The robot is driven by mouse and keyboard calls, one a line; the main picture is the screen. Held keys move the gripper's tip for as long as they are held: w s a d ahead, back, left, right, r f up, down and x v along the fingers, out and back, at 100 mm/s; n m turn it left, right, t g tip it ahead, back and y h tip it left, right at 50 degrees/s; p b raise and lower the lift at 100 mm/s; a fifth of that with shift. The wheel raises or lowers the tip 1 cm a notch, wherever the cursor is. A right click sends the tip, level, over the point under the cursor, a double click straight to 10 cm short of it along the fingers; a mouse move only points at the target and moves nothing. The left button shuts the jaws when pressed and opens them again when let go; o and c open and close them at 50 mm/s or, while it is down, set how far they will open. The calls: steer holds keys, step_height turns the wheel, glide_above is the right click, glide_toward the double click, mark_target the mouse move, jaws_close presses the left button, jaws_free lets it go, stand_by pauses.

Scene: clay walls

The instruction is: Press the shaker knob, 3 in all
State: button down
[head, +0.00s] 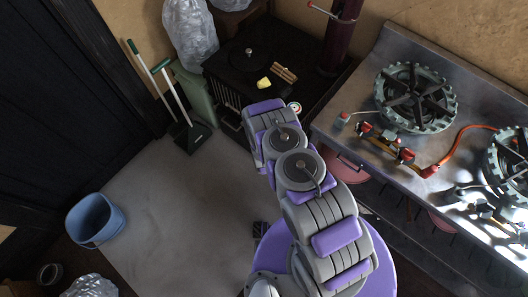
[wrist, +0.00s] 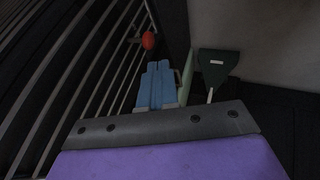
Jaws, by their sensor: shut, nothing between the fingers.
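A round red knob (wrist: 148,40) on a short stem shows in the wrist view, at the right side of a dark grille; it looks like the shaker knob. My gripper (wrist: 158,66) shows as blue fingers side by side, shut and empty. Its tips point toward the knob and lie just below it in the picture. They look apart from it; how far I cannot tell. In the head view my arm reaches down beside the black stove (head: 243,66) and hides the knob and my gripper.
Metal bars (wrist: 75,75) run close along the left of my gripper. A dustpan (head: 192,134) and a green bin (head: 194,90) stand beside the stove. A steel counter with burners (head: 415,97) is at right. A blue bucket (head: 95,219) stands left; the middle floor is clear.

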steer(key=shift+s+a+r, duration=0.5)
steer(key=shift+r, duration=0.05)
steer(key=shift+d, duration=0.1)
steer(key=shift+d, duration=0.3)
steer(key=shift+a, duration=0.3)
steer(key=shift+d, duration=0.2)
steer(key=shift+a, duration=0.15)
stand_by(0.3)
stand_by(1.4)
